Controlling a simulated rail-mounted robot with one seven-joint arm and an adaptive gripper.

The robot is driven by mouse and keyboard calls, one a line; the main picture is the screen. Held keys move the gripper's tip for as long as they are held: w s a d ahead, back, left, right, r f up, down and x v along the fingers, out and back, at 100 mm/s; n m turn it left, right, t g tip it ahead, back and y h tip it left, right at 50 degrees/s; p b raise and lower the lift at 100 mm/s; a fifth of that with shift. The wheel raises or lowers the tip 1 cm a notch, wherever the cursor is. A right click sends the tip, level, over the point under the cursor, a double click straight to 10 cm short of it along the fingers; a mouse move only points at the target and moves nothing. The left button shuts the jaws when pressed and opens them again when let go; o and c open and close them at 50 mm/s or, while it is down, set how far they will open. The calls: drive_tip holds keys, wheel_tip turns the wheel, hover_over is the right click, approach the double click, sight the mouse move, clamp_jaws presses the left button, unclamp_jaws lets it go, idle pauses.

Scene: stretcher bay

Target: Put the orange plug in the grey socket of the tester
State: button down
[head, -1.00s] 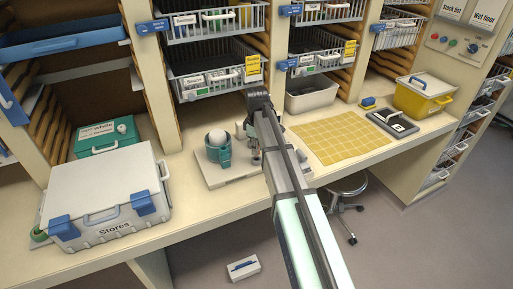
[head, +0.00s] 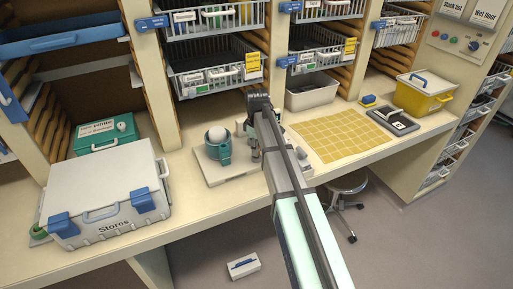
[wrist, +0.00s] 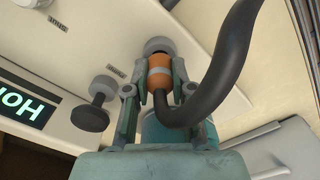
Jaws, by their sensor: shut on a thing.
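My gripper (wrist: 158,68) is shut on the orange plug (wrist: 158,81), which has a grey band and a thick dark cable curving away to the right. The plug's front end points at a round grey socket (wrist: 158,45) on the pale tester panel (wrist: 92,62) and appears to meet it. I cannot tell how deep it sits. A second round fitting, grey with a dark end (wrist: 90,119), stands to the left on the panel. In the head view the tester (head: 211,178) lies on the counter, partly hidden by my arm; the plug is hidden there.
A teal cup-like holder with a white ball (head: 217,150) stands on the tester. A lit display (wrist: 28,100) is at the left in the wrist view. A yellow grid mat (head: 340,136) lies right of the tester; the Stores case (head: 105,195) is to its left.

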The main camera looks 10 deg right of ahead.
drive_tip(key=shift+f, duration=0.55)
drive_tip(key=c, duration=0.9)
unclamp_jaws()
drive_tip(key=shift+r, duration=0.1)
